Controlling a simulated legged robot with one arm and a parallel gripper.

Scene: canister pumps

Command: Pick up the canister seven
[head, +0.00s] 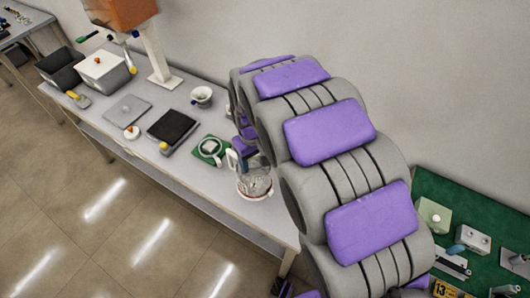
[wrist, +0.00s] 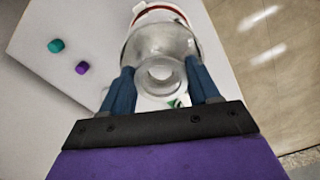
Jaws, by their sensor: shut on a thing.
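A clear glass canister (wrist: 160,48) with a white and red band at its top edge in the wrist view sits between the two blue fingers of my gripper (wrist: 160,80). The fingers are shut on its sides. In the head view the glass canister (head: 254,184) shows at the table's front edge, just left of my grey and purple arm. I cannot read a number on the canister.
The long white table (head: 180,181) holds a green mat (head: 203,158) with a white mug, a black tablet (head: 172,131), a white cup (head: 202,95) and a scale-like stand. In the wrist view a teal cap (wrist: 56,46) and purple cap (wrist: 82,68) lie left. A green bench (head: 450,190) stands right.

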